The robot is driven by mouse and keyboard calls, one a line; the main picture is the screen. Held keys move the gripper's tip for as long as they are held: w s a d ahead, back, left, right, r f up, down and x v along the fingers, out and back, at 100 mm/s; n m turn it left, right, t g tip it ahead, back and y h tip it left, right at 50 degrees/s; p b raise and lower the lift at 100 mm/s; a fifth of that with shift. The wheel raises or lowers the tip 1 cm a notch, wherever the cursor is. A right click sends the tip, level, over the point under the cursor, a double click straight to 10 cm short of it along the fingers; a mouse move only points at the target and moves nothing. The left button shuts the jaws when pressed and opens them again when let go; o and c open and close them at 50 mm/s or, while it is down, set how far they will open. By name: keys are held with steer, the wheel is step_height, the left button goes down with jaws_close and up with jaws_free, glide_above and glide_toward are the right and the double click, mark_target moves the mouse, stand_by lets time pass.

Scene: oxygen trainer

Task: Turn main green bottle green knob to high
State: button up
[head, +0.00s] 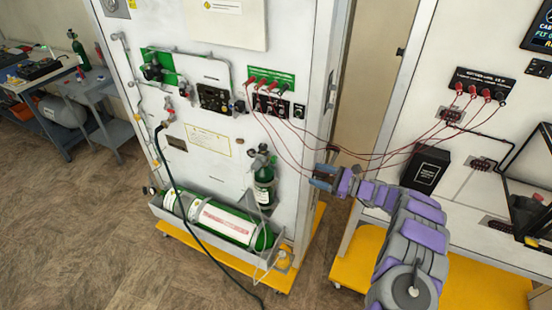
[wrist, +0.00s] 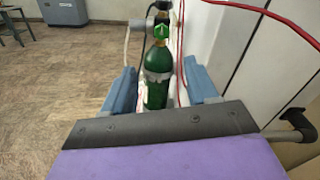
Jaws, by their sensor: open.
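A small upright green bottle (head: 264,180) with a white band hangs on the lower right of the white panel in the head view. In the wrist view the green bottle (wrist: 156,80) shows between my fingers but farther off, with a green knob (wrist: 162,31) at its top. A large green and white bottle (head: 222,221) lies in a grey tray at the panel's base. My gripper (head: 323,177) is open and empty, to the right of the upright bottle and apart from it. In the wrist view its blue fingers (wrist: 160,88) stand on either side of the bottle.
Red cables (head: 291,135) run from the panel to the right cabinet (head: 470,130), passing close to my gripper. A dark hose (head: 180,205) hangs down the panel to the floor. The grey tray (head: 208,238) and yellow base (head: 300,260) stick out below.

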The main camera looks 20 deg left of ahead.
mark_target(276, 161)
steer(key=a, duration=0.5)
steer(key=w+a, duration=0.1)
steer(key=a, duration=1)
steer(key=shift+w, duration=0.3)
steer(key=shift+a, duration=0.15)
steer(key=shift+a+f, duration=0.1)
steer(key=shift+a, duration=0.15)
steer(key=c, duration=1.1)
